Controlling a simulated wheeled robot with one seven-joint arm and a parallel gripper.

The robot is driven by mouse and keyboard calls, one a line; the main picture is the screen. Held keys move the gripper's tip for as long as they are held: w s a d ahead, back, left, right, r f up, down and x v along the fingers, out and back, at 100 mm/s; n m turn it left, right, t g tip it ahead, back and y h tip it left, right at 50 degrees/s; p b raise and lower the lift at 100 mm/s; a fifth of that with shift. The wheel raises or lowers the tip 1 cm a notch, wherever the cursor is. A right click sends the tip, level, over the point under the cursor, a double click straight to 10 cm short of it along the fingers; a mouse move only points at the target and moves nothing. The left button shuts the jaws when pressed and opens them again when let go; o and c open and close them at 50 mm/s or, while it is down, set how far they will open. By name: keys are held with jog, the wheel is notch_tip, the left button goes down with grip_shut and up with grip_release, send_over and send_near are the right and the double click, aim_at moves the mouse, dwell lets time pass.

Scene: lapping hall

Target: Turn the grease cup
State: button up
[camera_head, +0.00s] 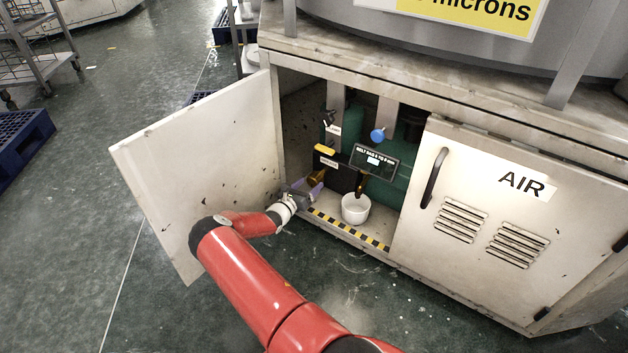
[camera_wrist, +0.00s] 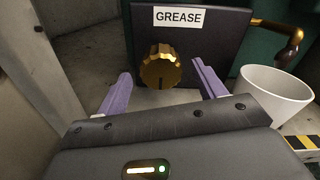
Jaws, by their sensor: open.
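The grease cup, a ribbed brass knob (camera_wrist: 160,68), sits on the front of a dark block under a white GREASE label (camera_wrist: 187,16) in the wrist view. A dark line marks its face. In the head view it shows as a small brass piece (camera_head: 317,178) inside the open cabinet. My gripper (camera_wrist: 160,76) is open, with one purple finger to the left of the knob and one to the right. Gaps show on both sides, and the knob is not gripped. In the head view my gripper (camera_head: 312,190) is at the cabinet opening, small and partly hidden by my wrist.
A white cup (camera_head: 355,208) stands under a brass spout (camera_head: 361,187), right of my gripper. The open door (camera_head: 200,160) is close on my arm's left. The AIR door (camera_head: 480,220) is shut. A blue knob (camera_head: 378,135) and striped sill (camera_head: 345,228) are nearby.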

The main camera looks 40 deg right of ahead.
aim_at(312, 183)
jog(key=shift+x, duration=2.1)
jog(key=c, duration=1)
jog(key=shift+o, duration=0.2)
jog(key=shift+m, duration=0.5)
jog(key=m, duration=0.3)
jog(key=shift+m, duration=0.3)
jog(key=shift+s+m, duration=0.15)
jog(key=shift+m, duration=1.95)
